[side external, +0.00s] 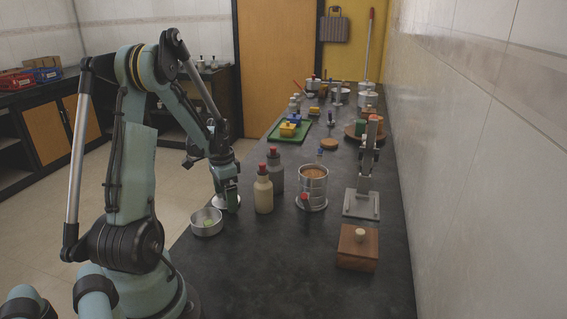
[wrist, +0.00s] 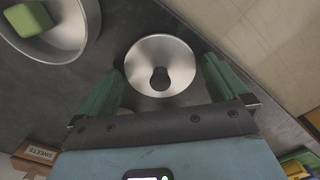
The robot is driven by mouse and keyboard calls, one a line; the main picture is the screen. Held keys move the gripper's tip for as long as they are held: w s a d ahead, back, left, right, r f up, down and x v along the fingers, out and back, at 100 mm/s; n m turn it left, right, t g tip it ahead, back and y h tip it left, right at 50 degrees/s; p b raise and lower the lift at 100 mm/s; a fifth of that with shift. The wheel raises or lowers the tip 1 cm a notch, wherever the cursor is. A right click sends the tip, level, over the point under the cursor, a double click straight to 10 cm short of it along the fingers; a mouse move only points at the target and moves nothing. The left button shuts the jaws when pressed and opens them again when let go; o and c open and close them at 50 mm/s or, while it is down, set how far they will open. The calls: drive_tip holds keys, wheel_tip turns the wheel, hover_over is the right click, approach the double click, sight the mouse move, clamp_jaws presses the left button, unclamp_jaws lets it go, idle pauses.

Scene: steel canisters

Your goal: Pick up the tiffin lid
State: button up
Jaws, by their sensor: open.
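The tiffin lid (wrist: 143,53) is a round, shiny steel disc with a dark knob at its middle. It lies flat on the dark counter. In the side view the lid (side external: 220,204) is partly hidden behind my gripper (side external: 226,197). My gripper (wrist: 162,78) is open and empty, pointing down over the lid. In the wrist view the green fingers show on the two sides of the knob, apart from it. I cannot tell how high the fingertips are above the lid.
A steel bowl (side external: 206,229) with a green block (wrist: 31,19) stands close by. Two red-capped bottles, one cream (side external: 263,194) and one grey (side external: 276,175), stand just right of my gripper. A steel canister (side external: 313,190) and wooden box (side external: 357,249) are farther right. The near counter is clear.

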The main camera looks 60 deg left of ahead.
drive_tip(key=shift+c, duration=0.5)
drive_tip(key=c, duration=0.7)
wheel_tip(320, 180, up, 9)
drive_tip(key=shift+r, duration=0.1)
drive_tip(key=shift+s+d+r, duration=0.1)
drive_tip(key=shift+r, duration=0.15)
drive_tip(key=s+d, duration=0.8)
drive_tip(key=shift+w+a+f, duration=0.1)
drive_tip(key=shift+a+f, duration=0.05)
drive_tip(key=shift+f, duration=2.6)
